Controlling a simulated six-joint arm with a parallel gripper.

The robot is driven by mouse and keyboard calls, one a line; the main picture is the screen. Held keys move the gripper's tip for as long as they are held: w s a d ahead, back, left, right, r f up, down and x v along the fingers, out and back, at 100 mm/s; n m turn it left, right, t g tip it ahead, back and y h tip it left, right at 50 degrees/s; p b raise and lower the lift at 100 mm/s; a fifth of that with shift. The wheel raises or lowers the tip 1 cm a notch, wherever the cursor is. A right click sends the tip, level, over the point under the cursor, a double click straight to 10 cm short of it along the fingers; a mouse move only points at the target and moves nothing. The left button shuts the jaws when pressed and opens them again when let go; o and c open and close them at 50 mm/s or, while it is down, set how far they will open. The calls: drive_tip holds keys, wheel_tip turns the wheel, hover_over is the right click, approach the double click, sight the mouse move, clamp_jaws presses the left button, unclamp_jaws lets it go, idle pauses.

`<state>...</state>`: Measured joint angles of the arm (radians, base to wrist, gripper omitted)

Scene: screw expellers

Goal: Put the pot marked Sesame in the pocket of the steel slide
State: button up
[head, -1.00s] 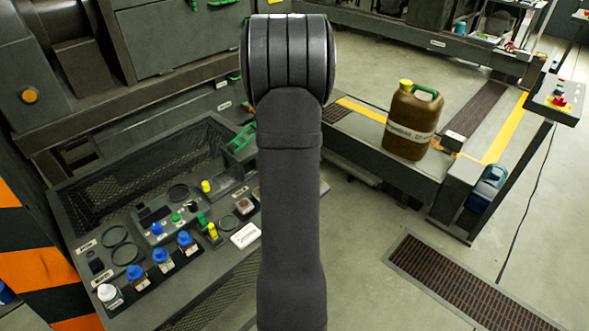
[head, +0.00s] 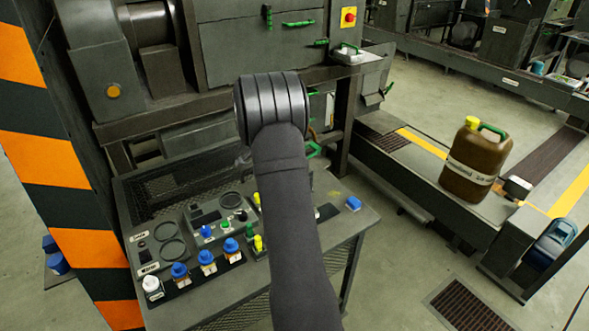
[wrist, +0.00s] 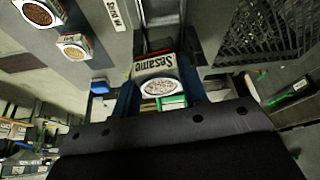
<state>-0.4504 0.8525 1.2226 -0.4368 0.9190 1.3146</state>
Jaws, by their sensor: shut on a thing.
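The pot marked Sesame (wrist: 158,66) is in the wrist view, its white label readable and a round patch of pale seeds showing. My gripper (wrist: 160,94) has its blue fingers on either side of this pot and is shut on it. Beyond the pot is a grey surface with a dark recess and a red strip; I cannot tell whether this is the steel slide or its pocket. In the head view my arm hides the gripper and the pot.
Two other seed pots (wrist: 75,46) (wrist: 40,12) stand at upper left in the wrist view. The head view shows a bench (head: 308,262) with several capped bottles, a blue block (head: 354,203) and a mesh panel. A brown canister (head: 474,165) stands on a ledge at right.

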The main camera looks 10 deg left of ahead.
drive_tip(key=shift+w+a+f+m, duration=0.2)
drive_tip(key=shift+a+f+m, duration=0.1)
drive_tip(key=shift+a+f, duration=0.25)
drive_tip(key=shift+w+a+f+m+g, duration=0.2)
drive_tip(key=shift+a+f+m+g, duration=0.1)
drive_tip(key=shift+f+m, duration=0.3)
drive_tip(key=shift+d+f, duration=0.1)
drive_tip(key=shift+f, duration=2.25)
drive_tip(key=shift+f, duration=1)
drive_tip(key=o, duration=1.5)
drive_tip(key=shift+o, duration=0.2)
drive_tip(key=shift+r, duration=4.55)
